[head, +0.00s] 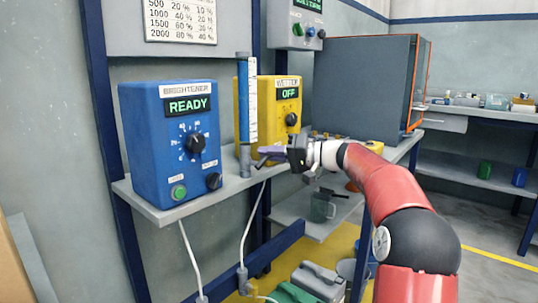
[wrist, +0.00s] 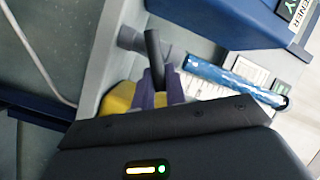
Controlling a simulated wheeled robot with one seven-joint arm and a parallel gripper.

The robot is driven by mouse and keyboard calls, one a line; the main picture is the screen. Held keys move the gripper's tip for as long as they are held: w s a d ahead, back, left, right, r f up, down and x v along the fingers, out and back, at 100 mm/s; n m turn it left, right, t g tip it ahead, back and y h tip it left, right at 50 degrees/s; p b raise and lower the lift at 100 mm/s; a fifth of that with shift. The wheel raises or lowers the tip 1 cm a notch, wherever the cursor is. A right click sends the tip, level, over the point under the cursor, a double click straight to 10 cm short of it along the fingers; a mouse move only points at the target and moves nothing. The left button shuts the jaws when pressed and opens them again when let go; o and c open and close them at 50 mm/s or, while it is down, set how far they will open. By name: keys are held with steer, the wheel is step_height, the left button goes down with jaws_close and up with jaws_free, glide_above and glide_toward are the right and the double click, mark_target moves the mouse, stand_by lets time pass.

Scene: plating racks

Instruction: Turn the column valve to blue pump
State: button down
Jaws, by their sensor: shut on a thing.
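The column (head: 247,105), with a blue tube and a white scale, stands upright between the blue pump (head: 170,143) and the yellow pump (head: 268,105). The grey column valve (head: 244,158) is at its foot, and its grey body also shows in the wrist view (wrist: 130,38). My gripper (head: 268,155) is at the valve, in front of the shelf. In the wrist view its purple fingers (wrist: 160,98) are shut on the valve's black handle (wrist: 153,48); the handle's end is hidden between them. The blue pump's display reads READY; the yellow pump's reads OFF.
The shelf (head: 185,210) carries both pumps. A dark grey box (head: 360,85) stands at the back right. Below are a lower shelf with a grey jug (head: 320,208), and hoses (head: 245,225) hanging down. A side bench (head: 470,112) stands at the far right.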

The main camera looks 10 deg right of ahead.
steer(key=shift+f, duration=0.1)
stand_by(0.3)
steer(key=c, duration=1.4)
jaws_free()
steer(key=shift+c, duration=0.2)
steer(key=shift+d, duration=0.1)
steer(key=v, duration=0.7)
steer(key=shift+s+d, duration=0.2)
steer(key=shift+d, duration=0.15)
steer(key=s+a+f+m+g+h, duration=0.1)
steer(key=s+a+f+g+h, duration=0.1)
steer(key=s+a+f+h, duration=0.35)
steer(key=s+a+f+g+h, duration=0.2)
steer(key=s+a, duration=0.7)
steer(key=s+d+f+h+p, duration=0.1)
steer(key=s+d+f+h, duration=0.1)
steer(key=s+f, duration=0.4)
steer(key=s+d+f+h+p, duration=0.1)
steer(key=s+f+h, duration=0.4)
steer(key=s, duration=1)
steer(key=shift+s+d+f+t, duration=0.3)
steer(key=shift+d+f+t, duration=0.15)
steer(key=shift+d, duration=0.2)
